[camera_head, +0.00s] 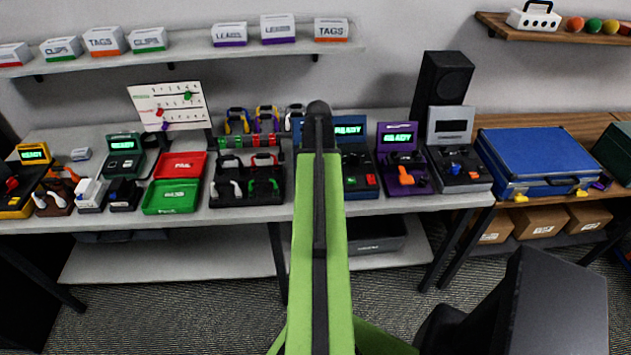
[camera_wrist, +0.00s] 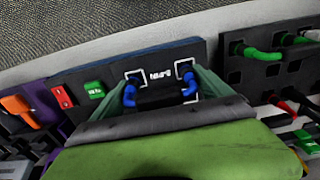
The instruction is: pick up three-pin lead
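I cannot tell which lead is the three-pin one. My gripper (camera_wrist: 162,88) hangs over the blue station (camera_head: 346,130), with its two dark teal fingers wide apart in the wrist view. Between them lie two blue plug ends (camera_wrist: 188,80) at white-framed sockets and a black part with a white label. Whether the fingers touch these is not clear. In the head view my raised green arm hides the gripper and part of the station. In the wrist view the station (camera_wrist: 72,78) also shows a red and a green button.
Left of the arm is a black rack (camera_head: 226,200) with several coloured leads, then a green tray (camera_head: 171,197) and a red tray (camera_head: 181,165). To the right stand a purple station (camera_head: 400,160), a grey station (camera_head: 458,165) and a blue case (camera_head: 537,155). Several leads hang behind the rack.

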